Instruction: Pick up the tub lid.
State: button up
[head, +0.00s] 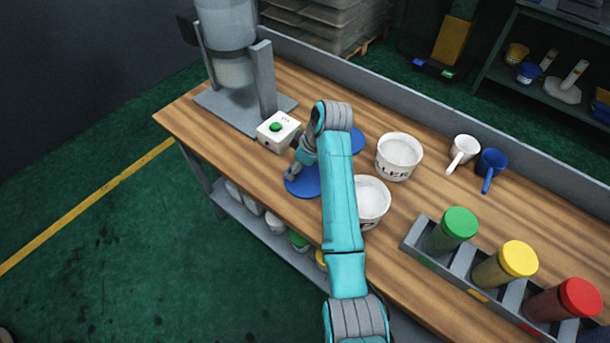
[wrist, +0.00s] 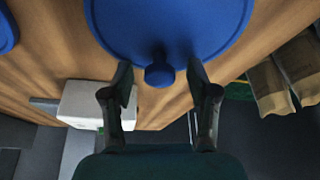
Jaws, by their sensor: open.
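A blue round lid (head: 308,184) lies flat near the front edge of the wooden bench. In the wrist view this blue lid (wrist: 165,25) fills the top, with a small round knob (wrist: 159,76) at its near rim. My gripper (wrist: 160,80) is open, with one finger on each side of the knob; I cannot tell whether they touch it. In the head view my gripper (head: 293,175) is low over the lid's left part. A second blue lid (head: 358,141) lies farther back, partly hidden by my arm. The task does not say which lid is meant.
A white box with a green button (head: 278,131) stands just behind my gripper, beside a grey dispenser (head: 266,80). Two white tubs (head: 399,157) (head: 372,202) stand right of my arm. Cups (head: 462,153) and a rack (head: 412,235) of capped bottles are farther right.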

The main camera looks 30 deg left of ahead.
jog(key=shift+f, duration=0.15)
jog(key=c, duration=0.9)
jog(key=shift+c, duration=0.2)
